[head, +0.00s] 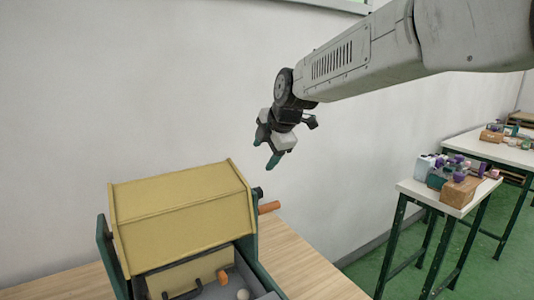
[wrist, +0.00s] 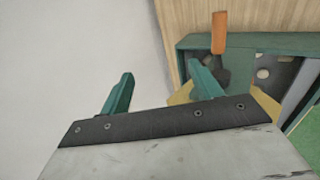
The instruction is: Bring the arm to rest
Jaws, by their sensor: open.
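My gripper (head: 269,148) hangs at the end of my arm in the head view, in the air above and to the right of a yellow-topped box. Its green fingers point down. In the wrist view my gripper (wrist: 160,88) shows two green fingers spread apart with nothing between them. The arm reaches in from the upper right and touches nothing that I can see.
The yellow-lidded box (head: 180,210) with green sides stands on a wooden table (head: 315,270). An orange handle (head: 269,207) sticks out from its right side; this handle also shows in the wrist view (wrist: 219,32). White side tables (head: 425,192) with several small objects stand at right.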

